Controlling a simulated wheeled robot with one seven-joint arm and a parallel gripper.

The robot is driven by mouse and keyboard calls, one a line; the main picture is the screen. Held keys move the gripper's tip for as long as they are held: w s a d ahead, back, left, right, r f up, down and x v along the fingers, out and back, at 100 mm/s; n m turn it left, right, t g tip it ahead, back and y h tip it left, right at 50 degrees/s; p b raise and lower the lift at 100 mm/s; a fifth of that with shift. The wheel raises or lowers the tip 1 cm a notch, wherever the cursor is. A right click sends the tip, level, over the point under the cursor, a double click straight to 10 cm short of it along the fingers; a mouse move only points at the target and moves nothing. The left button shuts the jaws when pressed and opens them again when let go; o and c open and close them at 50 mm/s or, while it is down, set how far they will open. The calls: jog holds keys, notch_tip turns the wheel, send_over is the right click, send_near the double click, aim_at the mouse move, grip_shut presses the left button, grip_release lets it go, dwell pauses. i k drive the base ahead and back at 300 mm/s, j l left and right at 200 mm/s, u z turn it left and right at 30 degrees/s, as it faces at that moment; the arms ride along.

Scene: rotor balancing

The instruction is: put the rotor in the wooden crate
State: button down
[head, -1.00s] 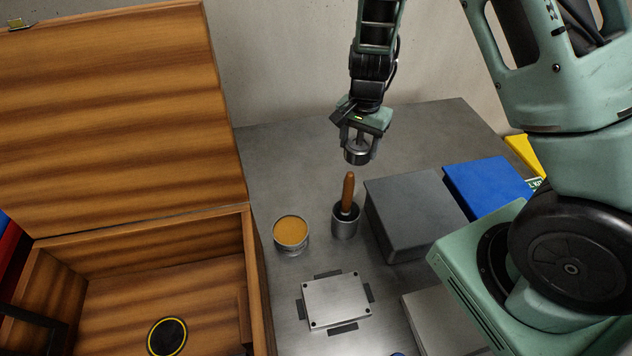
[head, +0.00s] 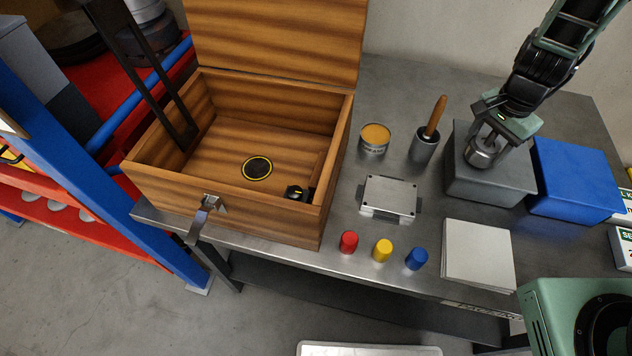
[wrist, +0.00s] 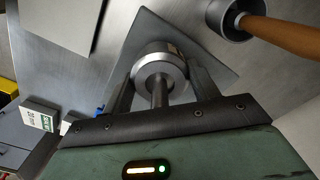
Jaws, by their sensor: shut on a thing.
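The rotor (head: 481,153) is a short silver metal cylinder on a thin shaft. My gripper (head: 490,136) is shut on it and holds it in the air, appearing over the dark grey box in the head view. In the wrist view the rotor (wrist: 158,70) sits between the fingers of my gripper (wrist: 160,88), its shaft running toward the palm. The wooden crate (head: 235,212) stands open at the left of the bench, lid raised. A black disc with a yellow ring (head: 257,168) lies on its floor, and a small black and yellow item (head: 296,193) is near its front right corner.
Between crate and gripper stand an orange-topped can (head: 375,139), a grey cup with a wooden handle (head: 425,146) and a metal plate box (head: 389,198). Red, yellow and blue caps (head: 382,250) line the front. Grey (head: 460,185) and blue (head: 575,180) boxes stand right.

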aim_at(258, 168)
jog(key=k, duration=1.35)
